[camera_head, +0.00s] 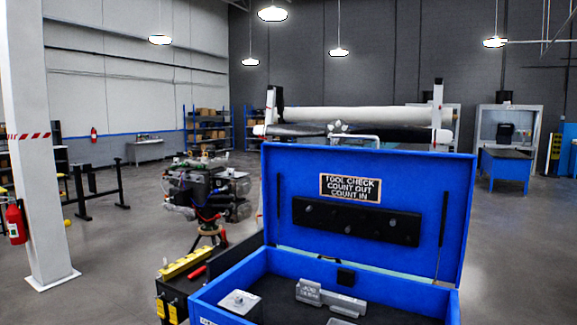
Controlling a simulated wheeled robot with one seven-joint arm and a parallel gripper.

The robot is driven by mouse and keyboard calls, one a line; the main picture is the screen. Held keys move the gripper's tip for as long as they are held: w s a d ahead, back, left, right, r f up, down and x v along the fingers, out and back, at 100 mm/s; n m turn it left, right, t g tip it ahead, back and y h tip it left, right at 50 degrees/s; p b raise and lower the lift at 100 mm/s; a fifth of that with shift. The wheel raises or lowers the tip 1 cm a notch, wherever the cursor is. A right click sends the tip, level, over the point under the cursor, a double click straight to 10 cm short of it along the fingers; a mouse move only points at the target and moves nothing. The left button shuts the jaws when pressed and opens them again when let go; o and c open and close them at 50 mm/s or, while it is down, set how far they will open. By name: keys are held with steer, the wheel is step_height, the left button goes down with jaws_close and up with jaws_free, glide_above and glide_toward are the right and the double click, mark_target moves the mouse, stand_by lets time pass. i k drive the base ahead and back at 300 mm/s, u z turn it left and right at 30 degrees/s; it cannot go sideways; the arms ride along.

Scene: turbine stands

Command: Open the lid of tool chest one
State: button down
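A blue tool chest (231,277) stands close in front of me, its front cut off by the lower picture edge. Its lid (297,237) stands upright at the back, fully raised from the box. The lid's inside carries a "TOOL CHECK COUNT OUT COUNT IN" sign (350,188) and a black strip (356,221). A silver handle (356,138) shows above the lid's top edge. Grey metal parts (330,297) and a square plate (239,301) lie in the dark interior. I cannot read the chest's number. I can make out no gripper of mine.
Behind stand an engine on a stand (205,195) and a long white cylinder (355,115). A white pillar (38,150) stands at left. Floor at right is clear.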

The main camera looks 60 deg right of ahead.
mark_target(405, 211)
steer(key=u, duration=0.85)
steer(key=k, duration=0.85)
steer(key=z, duration=1.5)
steer(key=i, duration=0.5)
